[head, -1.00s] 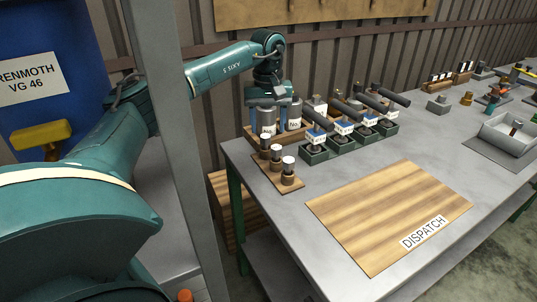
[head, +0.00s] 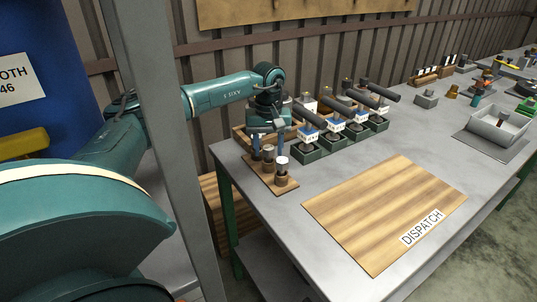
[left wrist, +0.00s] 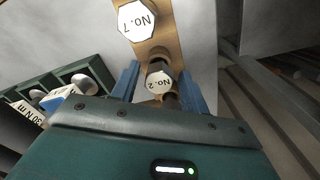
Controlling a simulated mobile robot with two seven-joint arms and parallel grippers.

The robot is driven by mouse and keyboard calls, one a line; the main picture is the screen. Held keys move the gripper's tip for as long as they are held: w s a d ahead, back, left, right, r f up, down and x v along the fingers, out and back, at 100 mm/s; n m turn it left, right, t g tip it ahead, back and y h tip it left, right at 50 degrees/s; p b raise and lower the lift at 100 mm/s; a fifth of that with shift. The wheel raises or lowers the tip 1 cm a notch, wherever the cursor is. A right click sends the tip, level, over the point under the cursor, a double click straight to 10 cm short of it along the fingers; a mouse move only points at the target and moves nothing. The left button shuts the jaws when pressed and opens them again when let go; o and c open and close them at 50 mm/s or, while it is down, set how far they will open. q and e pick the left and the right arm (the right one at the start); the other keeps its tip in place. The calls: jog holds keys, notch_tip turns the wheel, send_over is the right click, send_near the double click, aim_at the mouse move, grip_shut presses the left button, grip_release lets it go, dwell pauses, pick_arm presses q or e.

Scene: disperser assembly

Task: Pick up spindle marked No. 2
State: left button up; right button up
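In the head view the left gripper (head: 268,147) points down at the holder's far end (head: 287,188) and partly hides the spindles there. My right gripper is not in view.
Several green fixtures (head: 308,154) with dark cylinders stand just behind and right of the holder. A wooden DISPATCH board (head: 375,215) lies in front on the grey table. A grey post (head: 165,130) crosses the left of the head view. A grey tray (head: 497,127) stands far right.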

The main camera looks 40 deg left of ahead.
pick_arm(q)
grip_shut()
dwell(0.3)
